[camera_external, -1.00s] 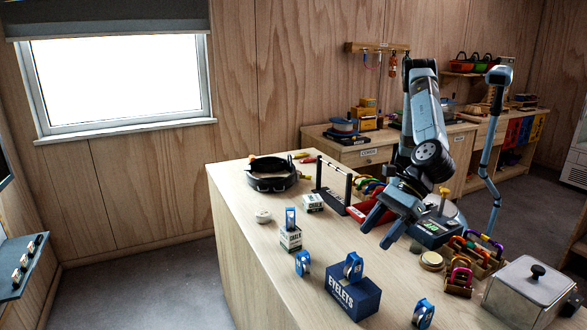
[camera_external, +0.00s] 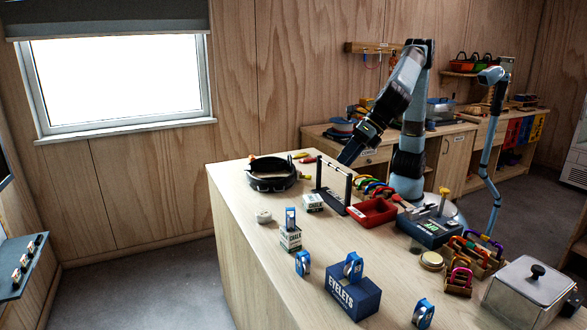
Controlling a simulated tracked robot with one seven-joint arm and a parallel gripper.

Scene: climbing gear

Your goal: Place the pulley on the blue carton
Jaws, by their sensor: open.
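The blue carton (camera_external: 353,299), lettered EYELETS, stands near the front of the worktop. A blue and silver pulley (camera_external: 353,267) stands upright on its top. A similar pulley (camera_external: 303,263) stands on the worktop just left of the carton, and another pulley (camera_external: 423,313) stands to its right near the front edge. A blue pulley (camera_external: 290,218) also sits on a small white and green chalk box (camera_external: 291,240). My gripper (camera_external: 349,156) is open and empty, raised behind the black stand, well away from the carton and pulleys. Its fingers are partly hard to separate.
A black round pan-like tub (camera_external: 271,182), a black bar stand (camera_external: 333,205), a red tray (camera_external: 373,220) and a scale (camera_external: 430,229) occupy the back. Carabiner racks (camera_external: 472,252) and a metal lidded box (camera_external: 529,290) stand right. The worktop between carton and red tray is clear.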

